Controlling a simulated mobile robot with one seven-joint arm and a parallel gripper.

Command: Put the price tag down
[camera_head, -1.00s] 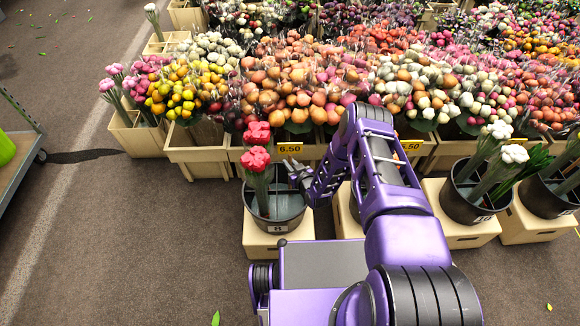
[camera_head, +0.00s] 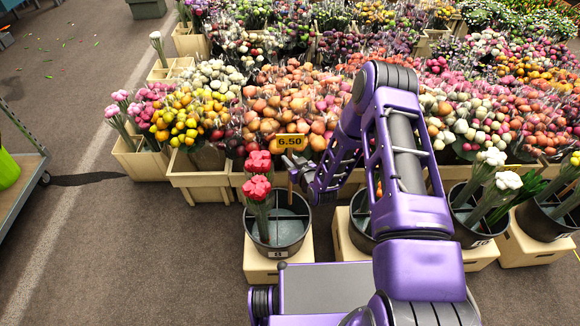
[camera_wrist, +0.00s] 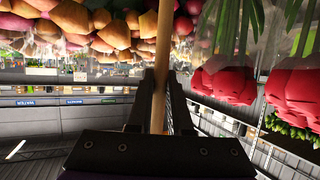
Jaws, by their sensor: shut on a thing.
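The price tag (camera_head: 290,141), a yellow-orange card in a dark frame reading 6.50, is held up in front of the orange tulip bunches (camera_head: 292,105). My gripper (camera_head: 296,170) is just below it, above the black bucket with red tulips. In the wrist view my gripper (camera_wrist: 160,85) is shut on the tag's pale wooden stick (camera_wrist: 162,55), which runs upward between the fingers. The card itself does not show in the wrist view.
The red tulips (camera_head: 257,187) stand in a black bucket (camera_head: 285,240) close left of my gripper; their red heads (camera_wrist: 225,84) also show in the wrist view. Wooden crates (camera_head: 200,180) of bunches line the back. Bare floor (camera_head: 120,260) lies to the left.

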